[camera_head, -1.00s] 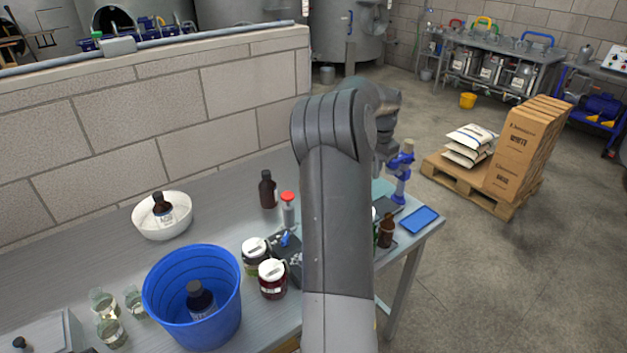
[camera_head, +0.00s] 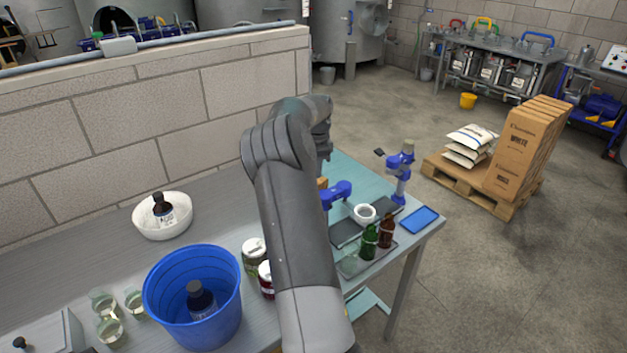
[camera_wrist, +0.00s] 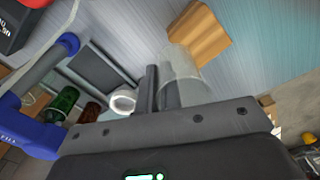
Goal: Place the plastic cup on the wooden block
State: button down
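The plastic cup (camera_wrist: 188,76) is clear and shows in the wrist view at the front of my gripper (camera_wrist: 160,88). One dark finger stands just outside its left wall and the other shows through the clear wall, so the gripper looks shut on the cup wall. The wooden block (camera_wrist: 200,36) lies on the table just beyond the cup in the wrist view, apart from it or overlapped only in the picture. In the head view only a sliver of the block (camera_head: 322,183) shows beside my arm. The cup and fingers are hidden there.
A white cup (camera_head: 365,215), a green bottle (camera_head: 369,243), a brown bottle (camera_head: 386,233) and a blue clamp-like tool (camera_head: 338,192) stand right of my arm. A blue bucket (camera_head: 170,290), jars and a white bowl (camera_head: 145,225) stand left. Pale table shows around the block.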

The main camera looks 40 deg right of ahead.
jog(key=shift+w+a+f, duration=0.3)
jog(key=shift+w+f, duration=0.15)
jog(key=shift+w, duration=0.1)
jog(key=shift+f, duration=1.95)
jog(key=shift+f, duration=0.15)
jog(key=c, duration=1.6)
grip_release()
